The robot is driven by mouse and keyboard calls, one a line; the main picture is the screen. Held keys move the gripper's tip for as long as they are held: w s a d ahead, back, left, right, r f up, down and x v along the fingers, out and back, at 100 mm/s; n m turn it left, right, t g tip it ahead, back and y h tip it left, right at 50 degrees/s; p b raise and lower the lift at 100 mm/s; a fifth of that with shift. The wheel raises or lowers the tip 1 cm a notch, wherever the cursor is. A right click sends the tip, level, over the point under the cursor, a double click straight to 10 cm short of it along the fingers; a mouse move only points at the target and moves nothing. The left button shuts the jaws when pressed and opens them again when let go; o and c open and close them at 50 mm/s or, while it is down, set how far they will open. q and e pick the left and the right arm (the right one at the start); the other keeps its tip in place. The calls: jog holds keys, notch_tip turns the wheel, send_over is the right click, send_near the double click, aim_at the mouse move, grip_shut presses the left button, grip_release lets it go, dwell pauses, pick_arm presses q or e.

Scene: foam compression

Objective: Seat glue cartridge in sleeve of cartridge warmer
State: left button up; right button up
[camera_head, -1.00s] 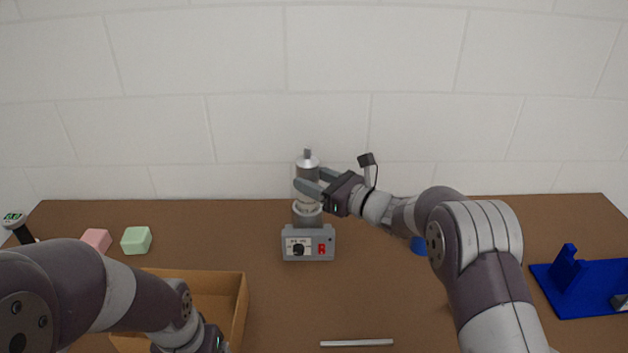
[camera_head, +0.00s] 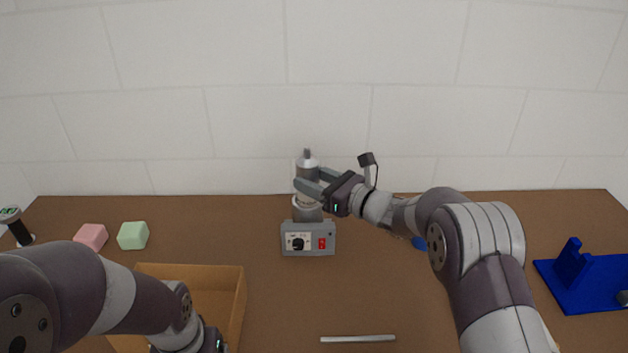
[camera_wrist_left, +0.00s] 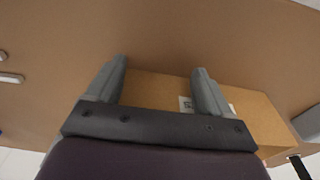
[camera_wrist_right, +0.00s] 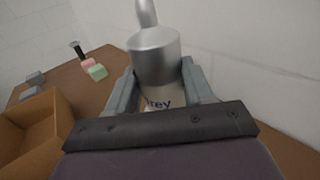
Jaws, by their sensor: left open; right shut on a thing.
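The glue cartridge (camera_head: 307,163) is a grey metallic cylinder with a narrow nozzle on top. It stands about upright over the sleeve (camera_head: 307,212) of the grey cartridge warmer (camera_head: 308,246). My right gripper (camera_head: 309,186) is shut around the cartridge's body from the right. In the right wrist view the cartridge (camera_wrist_right: 154,58) sits between both fingers, with part of a printed label visible. Its lower end meets the sleeve's mouth; the fingers partly hide this, so I cannot tell how deep it is. My left gripper (camera_wrist_left: 157,82) is open and empty above the cardboard box.
The open cardboard box (camera_head: 240,300) stands at front left. Pink (camera_head: 91,236) and green (camera_head: 133,236) blocks lie behind it. A metal rod (camera_head: 358,339) lies at the front middle. A blue fixture (camera_head: 585,280) stands at right. A wall closes off the back.

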pick_arm(q)
jog(key=shift+f+b, duration=0.5)
jog(key=shift+f, duration=0.1)
pick_arm(e)
jog(key=shift+f, duration=0.35)
pick_arm(q)
jog(key=shift+s+f+b, duration=0.2)
jog(key=shift+f+b, duration=0.05)
jog(key=shift+b, duration=0.1)
pick_arm(e)
jog(key=shift+s+f, duration=0.15)
jog(key=shift+s, duration=0.05)
